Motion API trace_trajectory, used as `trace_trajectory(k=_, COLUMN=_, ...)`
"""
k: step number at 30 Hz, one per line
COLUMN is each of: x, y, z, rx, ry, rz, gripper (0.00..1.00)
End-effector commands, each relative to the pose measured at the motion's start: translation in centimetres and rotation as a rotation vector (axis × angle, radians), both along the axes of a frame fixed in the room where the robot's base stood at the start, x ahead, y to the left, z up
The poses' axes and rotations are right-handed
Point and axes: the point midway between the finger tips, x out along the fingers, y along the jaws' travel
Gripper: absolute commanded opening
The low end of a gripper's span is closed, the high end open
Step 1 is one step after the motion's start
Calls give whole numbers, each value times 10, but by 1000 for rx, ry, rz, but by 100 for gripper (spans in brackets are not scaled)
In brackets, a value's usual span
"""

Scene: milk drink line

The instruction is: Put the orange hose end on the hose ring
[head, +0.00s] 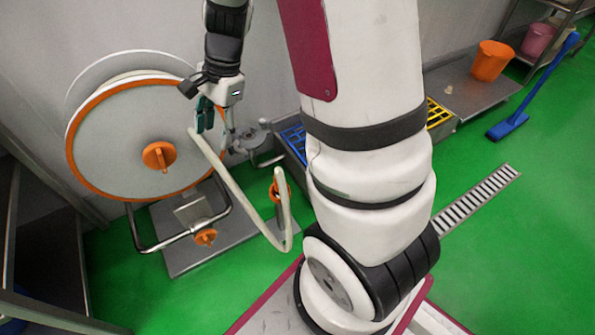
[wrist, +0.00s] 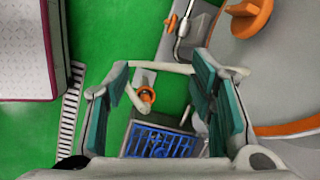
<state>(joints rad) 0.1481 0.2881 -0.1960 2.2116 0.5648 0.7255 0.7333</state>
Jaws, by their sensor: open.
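My gripper (head: 214,127) is open, with teal finger pads, in front of the right side of the reel in the head view. The cream hose (head: 228,180) runs from beside the fingers down to a low bend, then up to the right. In the wrist view the hose (wrist: 160,67) crosses the gap near the open fingertips; whether it touches them I cannot tell. An orange ring-like piece (head: 282,189) shows by the hose's upturned part, and also in the wrist view (wrist: 147,95). I cannot tell whether it is the hose end or the hose ring.
The large hose reel (head: 112,140) with orange rim and knob stands against the wall on a grey base plate (head: 180,258). A blue grate (wrist: 158,142) lies below the gripper. An orange bucket (head: 491,61) and blue squeegee (head: 508,126) are right.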

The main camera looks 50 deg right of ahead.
Motion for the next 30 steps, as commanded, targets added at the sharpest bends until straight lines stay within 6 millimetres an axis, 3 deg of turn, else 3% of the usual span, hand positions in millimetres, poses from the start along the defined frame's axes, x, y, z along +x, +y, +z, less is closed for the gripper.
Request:
trace_trajectory(k=1, x=-11, y=14, z=23, rx=1, ry=-33, rz=95, gripper=50)
trace_trajectory(k=3, x=-31, y=29, z=48, rx=-2, ry=-63, rz=231, gripper=50)
trace_trajectory(k=12, x=-135, y=70, z=124, rx=-78, ry=-165, rz=795, gripper=50)
trace_trajectory(k=21, x=-243, y=70, z=150, rx=-235, ry=-185, rz=1283, gripper=50)
trace_trajectory(k=25, x=-272, y=63, z=151, rx=-291, ry=-172, rz=1409, gripper=50)
trace_trajectory(k=30, x=-288, y=57, z=150, rx=-324, ry=-157, rz=1482, gripper=50)
